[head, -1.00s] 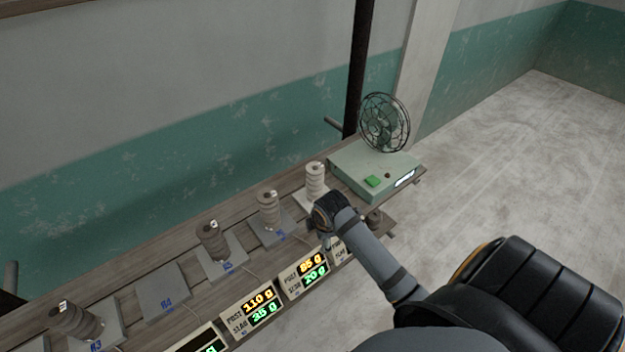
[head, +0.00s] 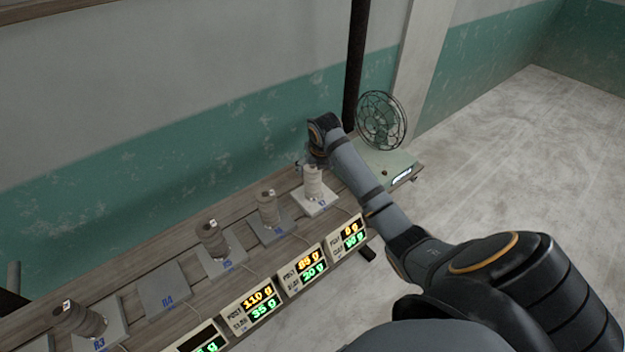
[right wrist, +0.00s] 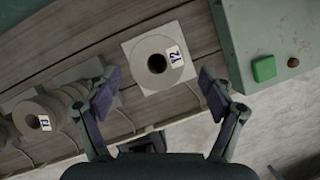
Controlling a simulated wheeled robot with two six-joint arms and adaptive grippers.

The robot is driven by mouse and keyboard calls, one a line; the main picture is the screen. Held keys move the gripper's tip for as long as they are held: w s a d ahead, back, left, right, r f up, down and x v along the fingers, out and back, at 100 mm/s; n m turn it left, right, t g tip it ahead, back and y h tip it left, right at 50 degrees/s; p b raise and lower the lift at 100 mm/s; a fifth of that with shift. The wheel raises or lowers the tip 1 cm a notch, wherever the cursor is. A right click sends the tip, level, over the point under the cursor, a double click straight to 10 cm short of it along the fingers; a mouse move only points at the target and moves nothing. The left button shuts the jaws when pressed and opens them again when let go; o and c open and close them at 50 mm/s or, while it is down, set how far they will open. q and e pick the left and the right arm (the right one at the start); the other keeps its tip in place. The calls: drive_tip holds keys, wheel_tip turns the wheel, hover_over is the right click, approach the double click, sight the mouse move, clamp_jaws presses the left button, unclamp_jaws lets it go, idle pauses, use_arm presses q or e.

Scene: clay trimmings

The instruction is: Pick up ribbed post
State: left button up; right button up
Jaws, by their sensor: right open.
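Several ribbed posts stand in a row on small plates along the wooden bench. The palest ribbed post (head: 313,184) is at the right end of the row. My right gripper (head: 308,162) is over and just behind its top in the head view. In the right wrist view, a round post (right wrist: 152,50) with a tag and a dark central hole shows from above, just beyond the gap between the open fingers of my right gripper (right wrist: 160,88). The fingers are empty; contact with the post cannot be made out. My left gripper is out of view.
A grey ribbed post (head: 267,207), a darker one (head: 211,240) and a tilted one (head: 82,319) stand further left. One plate (head: 164,291) is empty. Lit displays (head: 303,271) line the front edge. A green box (head: 398,160) with a fan (head: 381,120) is at right.

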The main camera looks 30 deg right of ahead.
sight(313, 181)
drive_tip(key=shift+w+f, duration=0.15)
drive_tip(key=shift+f, duration=0.25)
drive_tip(key=shift+f+p, duration=0.2)
drive_tip(key=shift+p, duration=0.15)
drive_tip(key=x, duration=0.2)
drive_tip(key=p+x, duration=0.1)
drive_tip(key=x, duration=0.1)
drive_tip(key=shift+a, duration=0.2)
drive_tip(key=shift+w+f, duration=0.1)
drive_tip(key=shift+f, duration=0.3)
drive_tip(key=shift+d+r, duration=0.1)
clamp_jaws()
